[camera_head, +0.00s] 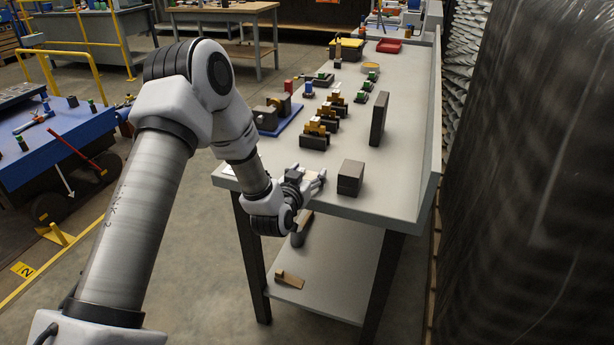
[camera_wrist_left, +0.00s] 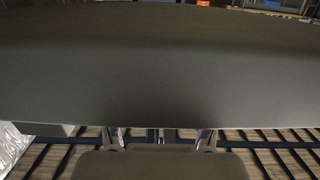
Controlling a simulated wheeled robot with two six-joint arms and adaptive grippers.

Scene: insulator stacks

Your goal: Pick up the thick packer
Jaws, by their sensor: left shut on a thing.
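My left gripper (camera_head: 318,179) is low over the near end of the grey table, its fingers pointing right. Just right of its fingertips a dark grey block (camera_head: 350,177), the likely thick packer, sits on the tabletop; a seam runs across it. In the left wrist view a broad dark grey block (camera_wrist_left: 160,75) fills the upper part and covers the ends of the fingers of my left gripper (camera_wrist_left: 161,140). The gripper is shut on it. The head view does not show the contact clearly. My right gripper is out of view.
A tall dark slab (camera_head: 379,118) stands farther back on the table (camera_head: 408,150). Several dark fittings with yellow tops (camera_head: 314,136) stand left of it, near a blue plate (camera_head: 283,118). A brown piece (camera_head: 289,279) lies on the lower shelf (camera_head: 335,285).

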